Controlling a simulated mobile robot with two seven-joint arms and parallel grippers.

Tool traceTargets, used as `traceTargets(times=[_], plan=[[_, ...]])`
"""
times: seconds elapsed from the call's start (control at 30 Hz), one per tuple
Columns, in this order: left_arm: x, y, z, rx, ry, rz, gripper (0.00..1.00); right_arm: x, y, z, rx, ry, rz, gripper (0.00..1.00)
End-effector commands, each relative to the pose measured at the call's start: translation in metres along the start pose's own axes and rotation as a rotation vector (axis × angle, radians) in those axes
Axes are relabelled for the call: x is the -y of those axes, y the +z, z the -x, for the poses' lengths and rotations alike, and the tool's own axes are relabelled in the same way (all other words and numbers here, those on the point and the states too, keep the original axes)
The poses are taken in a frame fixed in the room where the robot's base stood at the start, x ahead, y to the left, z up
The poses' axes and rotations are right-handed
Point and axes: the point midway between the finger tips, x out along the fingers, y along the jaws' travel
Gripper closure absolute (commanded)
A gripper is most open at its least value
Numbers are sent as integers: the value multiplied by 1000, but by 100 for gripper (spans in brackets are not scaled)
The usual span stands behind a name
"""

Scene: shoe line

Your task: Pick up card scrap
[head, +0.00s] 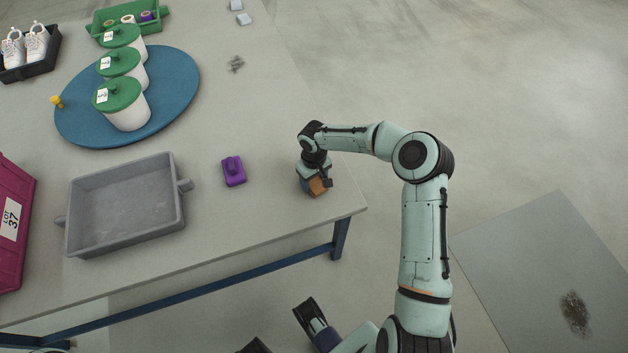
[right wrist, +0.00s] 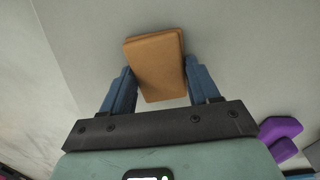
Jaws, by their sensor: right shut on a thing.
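The card scrap (head: 319,187) is a small orange-brown piece near the right end of the table. It also shows in the right wrist view (right wrist: 156,65) as a tan block-like piece between two blue fingers. My right gripper (head: 313,187) points down over the table and is shut on the card scrap; in the right wrist view its fingers (right wrist: 158,82) stand on both sides of it. I cannot tell whether the scrap touches the table.
A purple object (head: 233,172) lies left of my right gripper. Further left are a grey tray (head: 181,208), a blue round mat (head: 181,85) with white green-lidded pots, and a magenta bin (head: 14,185). The table's right and front edges are close to the scrap.

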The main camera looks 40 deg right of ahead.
Motion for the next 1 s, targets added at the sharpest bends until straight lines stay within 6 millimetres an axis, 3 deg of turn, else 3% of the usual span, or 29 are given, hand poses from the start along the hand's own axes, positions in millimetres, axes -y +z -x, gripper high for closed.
traceTargets(times=[0.27, 0.7, 1.0], plan=[[-1, 3, 6, 8, -2, 1, 100, 0, -1, 40, -5, 3, 1, 68], [-3, 11, 19, 31, -7, 3, 100, 0, -1, 162, -4, 2, 1, 68], [-3, 14, 22, 38, -8, 4, 100, 0, 0, 196, -1, -1, 1, 68]])
